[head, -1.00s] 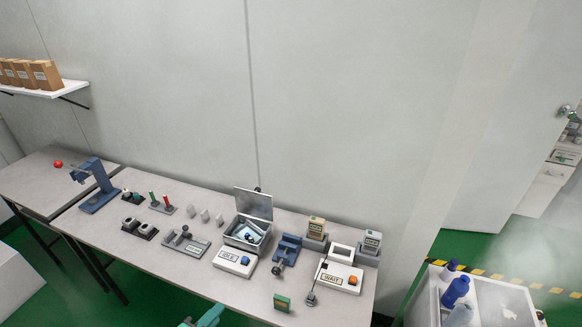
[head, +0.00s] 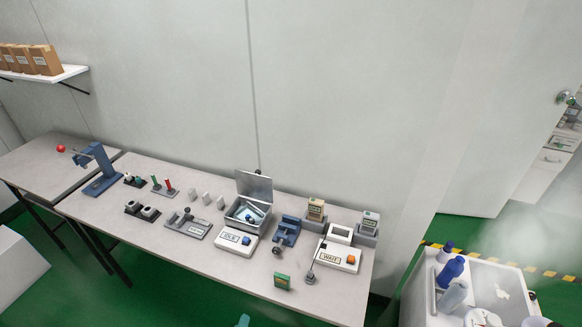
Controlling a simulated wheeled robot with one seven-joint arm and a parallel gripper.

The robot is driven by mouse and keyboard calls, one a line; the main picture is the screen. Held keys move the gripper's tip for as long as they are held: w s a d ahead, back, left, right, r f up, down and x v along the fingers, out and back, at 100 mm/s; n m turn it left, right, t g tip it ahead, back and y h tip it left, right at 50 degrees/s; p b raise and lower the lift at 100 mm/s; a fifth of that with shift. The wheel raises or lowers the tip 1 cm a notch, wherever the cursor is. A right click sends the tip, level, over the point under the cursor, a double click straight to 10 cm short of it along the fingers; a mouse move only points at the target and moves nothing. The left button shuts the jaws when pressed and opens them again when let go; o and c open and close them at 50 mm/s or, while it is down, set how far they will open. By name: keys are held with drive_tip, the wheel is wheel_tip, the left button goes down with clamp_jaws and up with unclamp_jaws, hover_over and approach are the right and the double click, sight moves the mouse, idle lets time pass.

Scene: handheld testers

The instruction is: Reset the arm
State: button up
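Only a small teal tip (head: 243,321), which looks like part of my arm or gripper, shows at the bottom edge of the head view. Its fingers cannot be made out, nor whether it holds anything. It appears in front of the long grey table (head: 185,265), apart from everything on it. On the table are a white tester marked IDLE (head: 236,241), a white tester marked WAIT (head: 338,256) with an orange button, and an open-lidded grey box (head: 256,187) with small things inside. A small green device (head: 282,281) stands near the front edge.
A blue lever press (head: 103,172) with a red ball (head: 61,148) stands at the left. Holders and blocks fill the table's middle. A white cart (head: 415,300) with bottles (head: 450,271) is at the right. The table's front strip is mostly clear.

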drive_tip(key=s+d+f+m+t+y, duration=0.1)
drive_tip(key=s+d+f+m+y, duration=0.2)
drive_tip(key=s+d, duration=0.6)
drive_tip(key=s+d+r+m+t+h, duration=0.1)
drive_tip(key=s+d+r+m, duration=0.1)
drive_tip(key=s+r+m, duration=0.2)
drive_tip(key=s+d+r+m+t+h, duration=0.1)
drive_tip(key=s+r+m, duration=0.3)
drive_tip(key=s, duration=0.5)
drive_tip(key=shift+s+d+r+t, duration=0.35)
drive_tip(key=shift+d+r, duration=0.25)
drive_tip(key=shift+d, duration=0.25)
